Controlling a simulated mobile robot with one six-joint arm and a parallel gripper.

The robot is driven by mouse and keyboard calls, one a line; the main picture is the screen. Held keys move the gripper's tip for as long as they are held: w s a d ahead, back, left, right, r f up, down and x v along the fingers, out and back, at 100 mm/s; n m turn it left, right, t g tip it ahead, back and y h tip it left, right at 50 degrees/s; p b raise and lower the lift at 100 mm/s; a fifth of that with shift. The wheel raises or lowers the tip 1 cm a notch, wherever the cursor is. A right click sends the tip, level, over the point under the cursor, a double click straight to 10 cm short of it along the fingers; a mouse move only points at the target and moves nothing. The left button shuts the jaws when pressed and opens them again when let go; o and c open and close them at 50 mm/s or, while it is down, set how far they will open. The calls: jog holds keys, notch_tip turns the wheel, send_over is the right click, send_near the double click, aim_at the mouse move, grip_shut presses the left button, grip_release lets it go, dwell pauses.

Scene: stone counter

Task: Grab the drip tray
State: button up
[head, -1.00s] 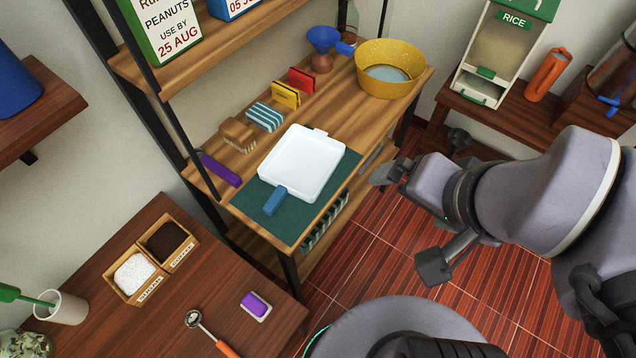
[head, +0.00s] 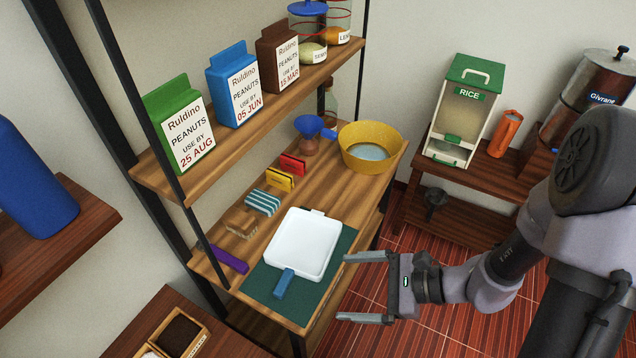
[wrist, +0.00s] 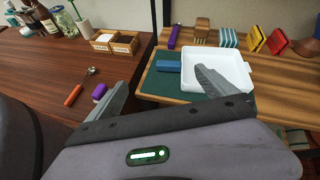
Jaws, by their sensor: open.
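The drip tray (head: 303,245) is a white, shallow square tray with a blue handle (head: 284,283) on its near side. It lies on a dark green mat (head: 262,281) on the wooden shelf's work surface. The tray also shows in the wrist view (wrist: 221,64), with the blue handle (wrist: 168,66) to its left. My gripper (head: 346,287) is open and empty, to the right of the mat's near end in the head view, its fingers pointing left. In the wrist view one finger overlaps part of the tray; I cannot tell the gap between them.
A purple item (head: 227,260), a brush (head: 241,222), a striped sponge (head: 262,203) and red and yellow clips line the back of the surface. A yellow basin (head: 369,150) stands at the far end. An upper shelf (head: 240,125) with cartons overhangs the back.

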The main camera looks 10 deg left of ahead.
aim_at(286, 281)
jog(key=w+a+f+m+b, duration=0.1)
jog(key=a+f, duration=0.2)
jog(key=a, duration=0.2)
jog(key=w+a+f+m+t+b, duration=0.1)
jog(key=a+f, duration=0.3)
jog(key=a, duration=0.1)
jog(key=w+a+f+m+b, duration=0.1)
jog(key=a+f+b, duration=0.1)
jog(key=a+f, duration=0.2)
jog(key=shift+a+f+m+t+y, duration=0.2)
jog(key=shift+a+m+t+y, duration=0.15)
jog(key=shift+a, duration=0.65)
jog(key=shift+d+r, duration=0.1)
jog(key=shift+c, duration=0.3)
jog(key=c, duration=1.9)
jog(key=shift+o, duration=0.2)
